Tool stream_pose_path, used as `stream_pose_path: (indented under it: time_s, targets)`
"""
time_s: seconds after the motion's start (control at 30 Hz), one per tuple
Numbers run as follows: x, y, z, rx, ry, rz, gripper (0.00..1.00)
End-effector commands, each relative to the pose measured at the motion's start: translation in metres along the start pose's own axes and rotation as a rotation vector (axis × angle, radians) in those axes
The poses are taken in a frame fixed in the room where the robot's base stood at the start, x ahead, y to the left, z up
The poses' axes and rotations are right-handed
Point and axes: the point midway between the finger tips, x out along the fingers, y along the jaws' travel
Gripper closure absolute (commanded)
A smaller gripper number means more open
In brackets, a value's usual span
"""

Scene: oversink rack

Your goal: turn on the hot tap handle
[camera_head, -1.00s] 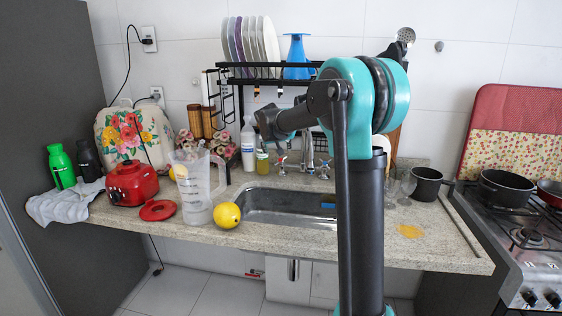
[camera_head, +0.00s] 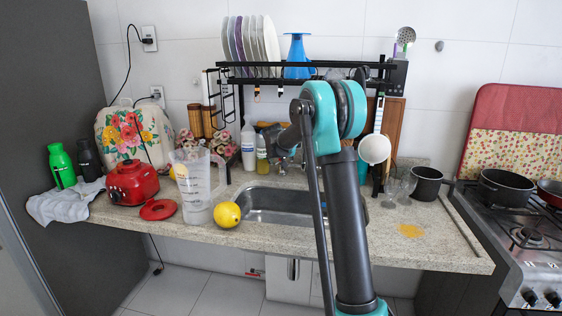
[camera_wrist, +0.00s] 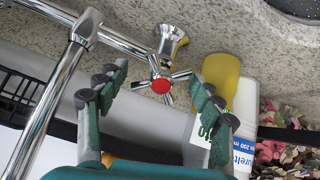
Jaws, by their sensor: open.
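The hot tap handle is a chrome cross with a red centre (camera_wrist: 161,86) in the wrist view. My open gripper (camera_wrist: 158,80) has a dark finger on each side of the handle, with gaps visible between the fingers and its spokes. The handle's chrome base (camera_wrist: 171,40) and the faucet's chrome pipe (camera_wrist: 45,115) are beside it. In the head view my gripper (camera_head: 286,143) is over the back edge of the sink, and it and my arm hide much of the faucet.
The sink (camera_head: 275,200) is in front. A dish rack (camera_head: 300,77) with plates is above.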

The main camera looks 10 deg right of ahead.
Motion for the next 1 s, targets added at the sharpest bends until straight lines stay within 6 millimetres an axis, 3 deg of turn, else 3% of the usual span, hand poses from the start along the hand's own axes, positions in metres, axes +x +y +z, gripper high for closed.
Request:
stream_pose_path:
  time_s: [0.13,0.63,1.0]
  targets:
    - [-0.0001,0.0,0.0,0.0,0.0,0.0,0.35]
    - [-0.0003,0.0003,-0.0002,0.0,0.0,0.001,0.96]
    - [-0.0001,0.0014,-0.0013,-0.055,0.002,-0.004,0.97]
